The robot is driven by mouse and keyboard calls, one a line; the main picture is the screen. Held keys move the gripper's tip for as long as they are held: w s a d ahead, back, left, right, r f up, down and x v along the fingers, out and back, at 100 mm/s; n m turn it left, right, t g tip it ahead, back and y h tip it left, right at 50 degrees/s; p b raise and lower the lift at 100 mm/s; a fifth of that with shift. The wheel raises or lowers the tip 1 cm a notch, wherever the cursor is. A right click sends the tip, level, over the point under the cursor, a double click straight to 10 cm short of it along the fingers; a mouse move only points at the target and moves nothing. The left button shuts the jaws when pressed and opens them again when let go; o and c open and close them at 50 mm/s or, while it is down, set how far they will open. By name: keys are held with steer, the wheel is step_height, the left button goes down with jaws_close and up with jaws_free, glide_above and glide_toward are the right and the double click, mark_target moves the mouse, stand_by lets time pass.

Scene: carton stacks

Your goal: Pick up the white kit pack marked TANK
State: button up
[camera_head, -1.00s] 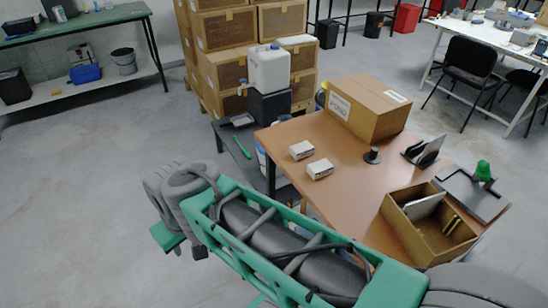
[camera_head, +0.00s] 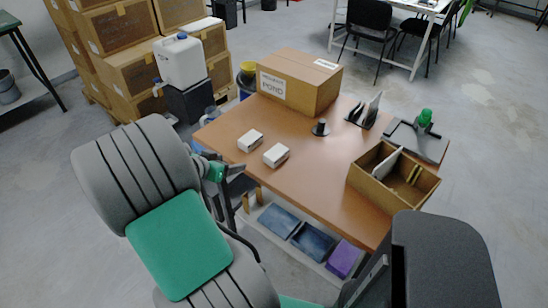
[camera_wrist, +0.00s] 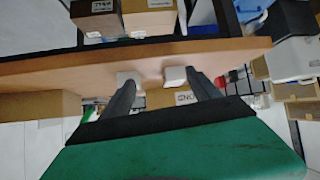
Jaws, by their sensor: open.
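Two small white packs lie on the brown table: a left one (camera_head: 250,140) and a right one (camera_head: 276,155). The print on them is too small to read, so I cannot tell which is marked TANK. In the wrist view, which looks upside down, one pack (camera_wrist: 127,78) is beside the left finger and the other (camera_wrist: 175,76) shows between the fingers. My gripper (camera_head: 240,167) is open and empty by the table's near left edge, apart from both packs. Its two dark fingers also show in the wrist view (camera_wrist: 160,88).
On the table (camera_head: 320,175) stand a carton marked POND (camera_head: 310,85), a black round stand (camera_head: 320,128), an upright black holder (camera_head: 365,112) and an open wooden box (camera_head: 360,180). Bins, including a purple one (camera_head: 343,258), sit below. A white jerrycan (camera_head: 180,62) stands behind left.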

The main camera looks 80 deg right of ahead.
mark_target(276, 152)
steer(key=s+d+m+g, duration=0.1)
steer(key=s+d, duration=0.1)
steer(key=s, duration=0.1)
steer(key=s+d+m+g+h, duration=0.1)
steer(key=s+d, duration=0.1)
steer(key=s, duration=0.1)
steer(key=s+d+m+g+h, duration=0.1)
steer(key=s+d, duration=0.1)
steer(key=s, duration=0.2)
steer(key=shift+f, duration=0.3)
steer(key=p+x, duration=0.1)
steer(key=x, duration=0.5)
steer(key=shift+d+f, duration=0.15)
steer(key=shift+d, duration=0.15)
steer(key=c, duration=1.4)
steer(key=shift+c, duration=0.2)
